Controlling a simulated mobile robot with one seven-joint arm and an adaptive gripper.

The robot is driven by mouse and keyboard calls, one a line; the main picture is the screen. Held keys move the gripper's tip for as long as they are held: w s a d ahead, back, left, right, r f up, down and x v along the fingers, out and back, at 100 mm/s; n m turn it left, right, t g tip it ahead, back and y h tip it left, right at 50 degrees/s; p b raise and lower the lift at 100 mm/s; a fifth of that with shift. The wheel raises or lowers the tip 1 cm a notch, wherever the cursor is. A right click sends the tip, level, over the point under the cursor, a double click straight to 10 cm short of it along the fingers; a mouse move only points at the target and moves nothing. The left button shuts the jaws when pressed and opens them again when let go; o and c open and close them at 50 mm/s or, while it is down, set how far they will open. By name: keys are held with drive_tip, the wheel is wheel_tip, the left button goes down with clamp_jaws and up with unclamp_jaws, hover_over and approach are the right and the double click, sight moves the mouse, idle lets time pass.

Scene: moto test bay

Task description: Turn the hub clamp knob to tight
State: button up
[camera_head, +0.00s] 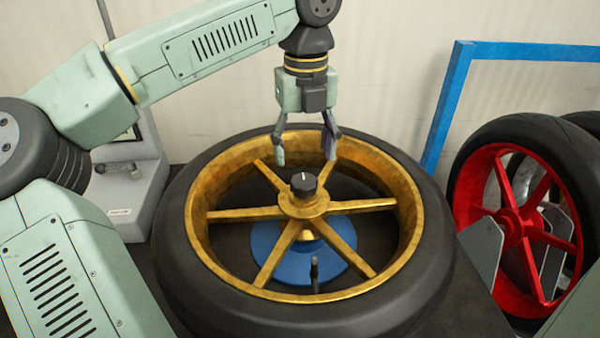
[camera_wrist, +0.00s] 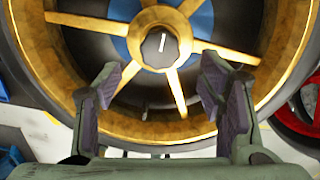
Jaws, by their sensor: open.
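The hub clamp knob (camera_head: 303,186) is black with a white pointer line. It sits on the centre of a gold spoked wheel (camera_head: 230,214) that lies flat with a black tyre (camera_head: 191,262). In the wrist view the knob (camera_wrist: 158,48) shows beyond the fingers, its white line close to upright in that picture and slightly tilted. My gripper (camera_head: 306,158) is open and empty, pointing down above the wheel. In the head view its fingertips appear just above the knob, apart from it. In the wrist view the two fingers (camera_wrist: 168,100) stand wide on either side.
A blue round base (camera_head: 343,262) shows under the hub, and a dark upright pin (camera_head: 314,272) stands near the front spokes. A red wheel (camera_head: 490,190) with a black tyre stands at the right beside a blue frame (camera_head: 446,105). A grey machine (camera_head: 150,190) stands at the left.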

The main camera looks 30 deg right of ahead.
sight(304, 180)
wheel_tip(304, 180, down, 7)
drive_tip(key=shift+p, duration=0.65)
drive_tip(key=shift+c, duration=0.4)
drive_tip(key=c, duration=1.1)
